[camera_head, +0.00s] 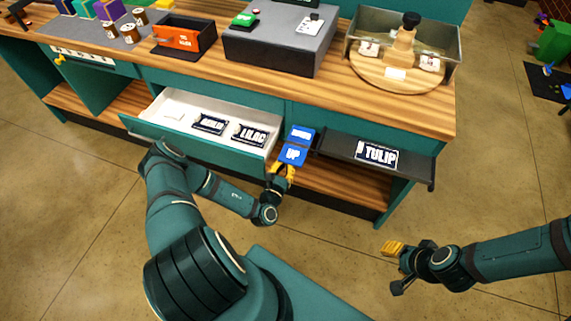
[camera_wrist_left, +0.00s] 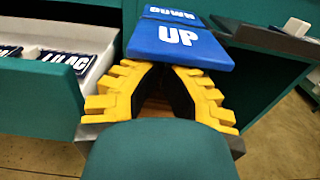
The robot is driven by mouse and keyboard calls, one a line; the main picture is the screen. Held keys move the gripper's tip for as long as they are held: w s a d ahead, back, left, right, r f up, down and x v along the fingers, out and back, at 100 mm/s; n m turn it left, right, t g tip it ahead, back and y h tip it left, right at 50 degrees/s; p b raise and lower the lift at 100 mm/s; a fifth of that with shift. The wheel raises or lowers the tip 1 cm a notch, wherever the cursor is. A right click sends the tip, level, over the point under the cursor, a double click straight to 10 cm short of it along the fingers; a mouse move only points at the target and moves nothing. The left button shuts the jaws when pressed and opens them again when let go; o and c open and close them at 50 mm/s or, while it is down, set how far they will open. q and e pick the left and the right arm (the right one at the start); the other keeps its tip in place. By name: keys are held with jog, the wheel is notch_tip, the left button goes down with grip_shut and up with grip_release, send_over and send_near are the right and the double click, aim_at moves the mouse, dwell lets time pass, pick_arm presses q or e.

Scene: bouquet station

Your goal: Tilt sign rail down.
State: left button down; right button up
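The sign rail (camera_head: 340,148) is a dark ledge on the counter's front at the right, with a dark-blue TULIP sign (camera_head: 377,156) on it. Left of it is a blue two-part control marked DOWN (camera_head: 301,133) and UP (camera_head: 292,155); both labels also show in the wrist view, DOWN (camera_wrist_left: 171,14) behind UP (camera_wrist_left: 180,38). My left gripper (camera_head: 284,172) is at the near edge of the UP part. In the wrist view its yellow fingers (camera_wrist_left: 163,72) are apart, nothing visible between them; contact is unclear. My right gripper (camera_head: 393,248) hangs over the floor, away from the rail.
An open white drawer (camera_head: 180,127) with a LILAC sign (camera_head: 249,134) and other signs is left of the blue control. On the wooden counter (camera_head: 330,87) above stand an orange box (camera_head: 185,36), a grey station (camera_head: 277,50) and a metal tray (camera_head: 443,42). Floor near my right gripper is clear.

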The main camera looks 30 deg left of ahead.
pick_arm(q)
jog(key=shift+r, duration=0.2)
pick_arm(e)
jog(key=shift+r, duration=0.4)
